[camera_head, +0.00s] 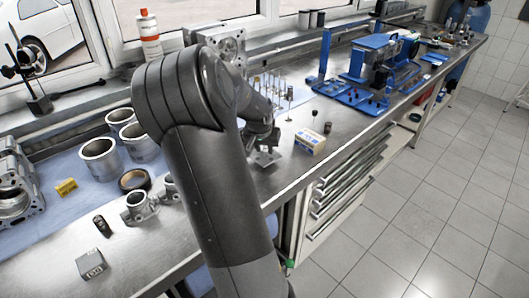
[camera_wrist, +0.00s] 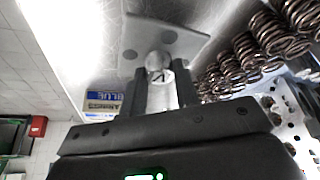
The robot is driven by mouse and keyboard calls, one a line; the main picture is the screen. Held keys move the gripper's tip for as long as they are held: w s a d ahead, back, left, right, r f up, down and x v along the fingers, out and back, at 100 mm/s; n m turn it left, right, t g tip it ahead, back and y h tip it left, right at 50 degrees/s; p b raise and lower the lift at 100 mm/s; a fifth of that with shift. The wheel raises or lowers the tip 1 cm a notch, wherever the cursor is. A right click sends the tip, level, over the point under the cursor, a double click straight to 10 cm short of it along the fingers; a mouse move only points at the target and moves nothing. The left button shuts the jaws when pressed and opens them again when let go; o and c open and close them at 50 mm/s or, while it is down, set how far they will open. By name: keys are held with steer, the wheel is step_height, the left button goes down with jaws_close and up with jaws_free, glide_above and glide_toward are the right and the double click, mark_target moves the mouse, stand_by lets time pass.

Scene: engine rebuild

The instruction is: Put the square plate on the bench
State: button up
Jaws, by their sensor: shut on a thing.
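The square plate (camera_wrist: 160,42) is a flat grey plate with dark round spots and a round stem in its middle. My gripper (camera_wrist: 160,92) is shut on that stem, with one dark finger on each side of it. In the head view the plate (camera_head: 266,158) shows under my gripper (camera_head: 262,143), over the metal bench (camera_head: 345,125) near its front edge. I cannot tell whether the plate touches the bench top. My arm hides part of the bench behind it.
A small yellow, white and blue box (camera_head: 309,141) stands right of the plate. Valves (camera_head: 275,88) stand behind it. Coil springs (camera_wrist: 265,35) are close in the wrist view. A blue fixture (camera_head: 375,75) is farther right. Cylinder sleeves (camera_head: 100,158) and a flanged part (camera_head: 138,207) lie left.

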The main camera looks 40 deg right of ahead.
steer(key=shift+f, duration=1)
steer(key=o, duration=1.1)
steer(key=shift+f, duration=0.15)
steer(key=shift+c, duration=0.2)
steer(key=v, duration=1.2)
steer(key=s+a+r+n+t+y, duration=0.1)
steer(key=s+a+r+n+y, duration=0.15)
steer(key=a, duration=0.75)
steer(key=s+a+r+n+t+y, duration=0.1)
steer(key=s+a+r+n+y, duration=0.15)
steer(key=a, duration=0.65)
steer(key=s+a+r+n+t+h, duration=0.1)
steer(key=s+a+n, duration=0.5)
steer(key=s+a, duration=0.6)
steer(key=shift+s+a+r, duration=0.3)
steer(key=shift+a, duration=0.8)
